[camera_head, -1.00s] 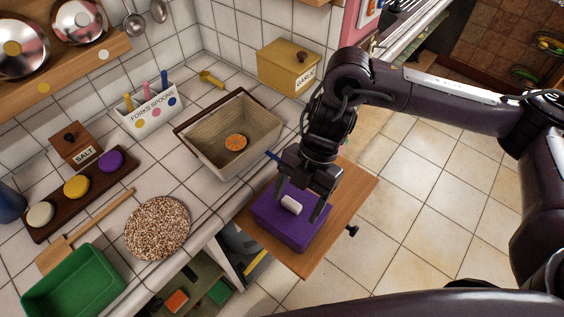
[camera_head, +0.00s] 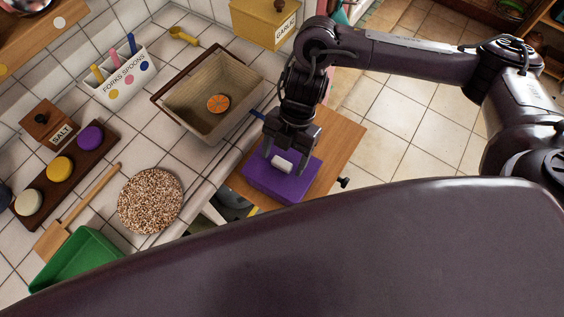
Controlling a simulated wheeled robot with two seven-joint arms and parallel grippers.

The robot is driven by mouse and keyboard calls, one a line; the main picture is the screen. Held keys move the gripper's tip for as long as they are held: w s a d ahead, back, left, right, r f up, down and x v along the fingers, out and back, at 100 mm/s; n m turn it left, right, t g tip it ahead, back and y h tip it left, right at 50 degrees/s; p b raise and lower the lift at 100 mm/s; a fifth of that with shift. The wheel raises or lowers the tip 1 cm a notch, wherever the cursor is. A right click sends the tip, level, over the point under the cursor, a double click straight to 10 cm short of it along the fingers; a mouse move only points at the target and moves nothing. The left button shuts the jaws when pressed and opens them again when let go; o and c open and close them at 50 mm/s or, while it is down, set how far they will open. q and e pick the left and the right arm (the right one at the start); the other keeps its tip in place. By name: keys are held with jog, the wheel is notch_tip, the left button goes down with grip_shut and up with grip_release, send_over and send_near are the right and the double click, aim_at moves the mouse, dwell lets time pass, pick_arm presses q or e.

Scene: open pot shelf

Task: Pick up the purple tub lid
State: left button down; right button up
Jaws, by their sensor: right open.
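The purple tub lid (camera_head: 284,183) has a white handle (camera_head: 283,163) on top. It lies at the inner end of a pull-out wooden board (camera_head: 340,146). My right gripper (camera_head: 284,165) comes down from above, with its fingers on either side of the white handle. It is open, and I cannot tell whether a finger touches the handle. Whether a tub stands under the lid cannot be seen clearly. My left gripper is not in view.
A speckled round mat (camera_head: 150,200) and a green tray (camera_head: 80,259) are nearer. A dark knob (camera_head: 343,182) sticks out from the board.

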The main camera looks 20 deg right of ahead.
jog(key=shift+s+a+f, duration=0.1)
jog(key=shift+a+f, duration=0.05)
jog(key=shift+f, duration=0.1)
jog(key=c, duration=1.1)
